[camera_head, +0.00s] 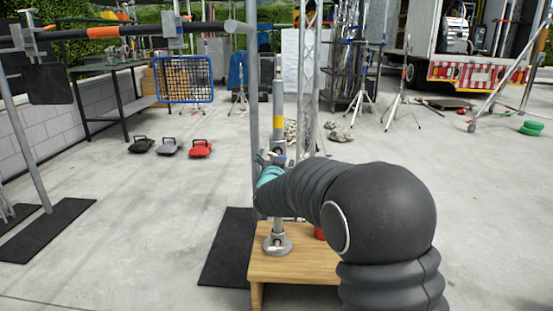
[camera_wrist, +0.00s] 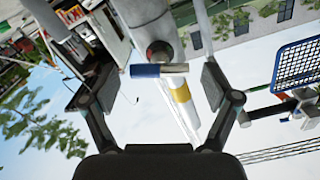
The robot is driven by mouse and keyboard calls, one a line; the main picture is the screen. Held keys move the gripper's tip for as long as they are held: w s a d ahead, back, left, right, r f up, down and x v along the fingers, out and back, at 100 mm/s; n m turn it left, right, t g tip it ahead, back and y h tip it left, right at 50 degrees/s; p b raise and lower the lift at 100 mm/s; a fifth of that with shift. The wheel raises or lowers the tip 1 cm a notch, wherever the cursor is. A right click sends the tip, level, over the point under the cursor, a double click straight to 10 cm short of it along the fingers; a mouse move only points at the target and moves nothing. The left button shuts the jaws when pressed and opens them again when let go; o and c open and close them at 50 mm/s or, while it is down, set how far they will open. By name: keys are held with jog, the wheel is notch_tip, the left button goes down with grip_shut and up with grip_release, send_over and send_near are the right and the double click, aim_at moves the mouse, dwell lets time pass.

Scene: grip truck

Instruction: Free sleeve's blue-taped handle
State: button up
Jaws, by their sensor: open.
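The blue-taped handle (camera_wrist: 158,70) is a short bar with a bare metal end, in the middle of the wrist view. It sticks out across the grey sleeve (camera_wrist: 148,30), beside a dark round knob. My gripper (camera_wrist: 160,84) is open, with one pad left and one right of the handle and clear gaps to both. In the head view the grey post (camera_head: 279,105) with a yellow band stands upright on a round foot. My gripper there (camera_head: 266,160) is at the post's middle, partly hidden by my arm. I cannot make out the handle there.
The post's foot rests on a low wooden platform (camera_head: 262,268). A taller grey pole (camera_head: 252,60) stands close on its left. A black mat (camera_head: 225,250) lies beside the platform. A truck (camera_head: 470,70) is at the back right. The concrete floor left is mostly clear.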

jog(key=s, duration=1)
jog(key=shift+s, duration=0.25)
jog(key=s+a+f+n+g+y, duration=0.2)
jog(key=f+g, duration=0.1)
jog(key=f, duration=0.2)
jog(key=s+a+f+n+g+y, duration=0.1)
jog(key=s+a+f+g+y, duration=0.15)
jog(key=f, duration=0.25)
jog(key=s+d+f+n+g, duration=0.25)
jog(key=s+g, duration=0.25)
jog(key=s, duration=0.4)
jog(key=s+d+r+g+h, duration=0.1)
jog(key=s+d+r+h, duration=0.1)
jog(key=s+d, duration=0.9)
jog(key=s+d+r+m+g+h, duration=0.1)
jog(key=s+d+r, duration=0.3)
jog(key=s+d, duration=0.8)
jog(key=shift+s+r+h+p, duration=0.2)
jog(key=shift+s+h+p, duration=0.15)
jog(key=shift+s+h, duration=0.45)
